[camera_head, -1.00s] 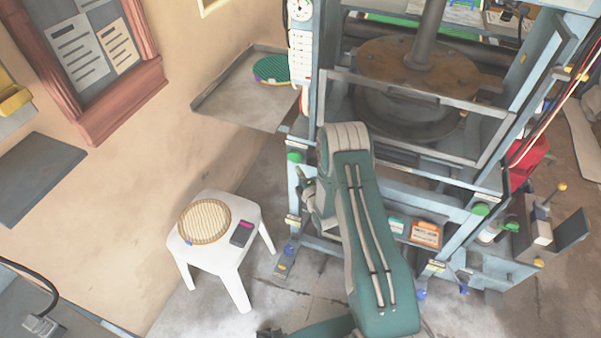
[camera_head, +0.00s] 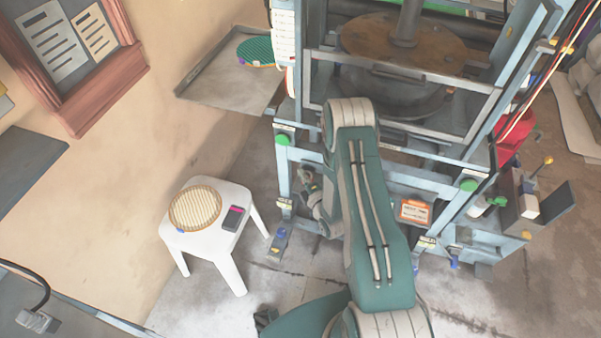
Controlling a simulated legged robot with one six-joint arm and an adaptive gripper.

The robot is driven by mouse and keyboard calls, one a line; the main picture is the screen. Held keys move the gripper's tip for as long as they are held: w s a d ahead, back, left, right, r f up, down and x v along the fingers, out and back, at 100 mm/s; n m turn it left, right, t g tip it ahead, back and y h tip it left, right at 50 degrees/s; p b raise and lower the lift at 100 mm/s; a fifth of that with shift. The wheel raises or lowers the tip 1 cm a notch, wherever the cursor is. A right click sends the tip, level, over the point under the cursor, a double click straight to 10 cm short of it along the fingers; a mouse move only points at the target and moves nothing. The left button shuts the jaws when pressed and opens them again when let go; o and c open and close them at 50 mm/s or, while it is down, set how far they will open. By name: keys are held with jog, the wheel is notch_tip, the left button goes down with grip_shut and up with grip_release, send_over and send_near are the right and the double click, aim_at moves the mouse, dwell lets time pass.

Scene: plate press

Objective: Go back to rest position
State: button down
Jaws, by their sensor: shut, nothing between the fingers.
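My arm's green and pale-grey link (camera_head: 375,225) rises through the middle of the view, its rounded grey joint at the top in front of the press. What appears to be my gripper (camera_head: 309,184) shows as small grey parts just left of that link, in front of the press's lower left frame. The link partly hides it. It looks shut, with no object visible in it.
The press (camera_head: 400,82), in a blue-grey frame, stands behind my arm. A white stool (camera_head: 222,268) at left carries a round woven plate (camera_head: 195,208) and a dark device (camera_head: 233,218). A side shelf (camera_head: 215,95) holds a green disc (camera_head: 256,51).

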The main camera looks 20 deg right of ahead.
jog(key=shift+w+r, duration=0.1)
jog(key=w+r+m+g+h, duration=0.1)
jog(key=w+r+m+g, duration=0.35)
jog(key=r, duration=0.75)
notch_tip(320, 180, up, 14)
jog(key=s+m+g+h, duration=0.2)
jog(key=s+m, duration=0.1)
jog(key=m, duration=0.2)
jog(key=s+a+r+m+g, duration=0.1)
jog(key=s+r+m+g, duration=0.1)
jog(key=s, duration=0.8)
jog(key=s+a+r+m+g, duration=0.1)
jog(key=s+r+m, duration=0.4)
jog(key=s, duration=0.5)
jog(key=s+a+r+m+g, duration=0.2)
jog(key=s+r, duration=0.3)
jog(key=s, duration=0.5)
jog(key=shift+a+r+m+g, duration=0.15)
jog(key=shift+a+m+g, duration=0.2)
jog(key=shift+m, duration=0.3)
jog(key=shift+w, duration=0.1)
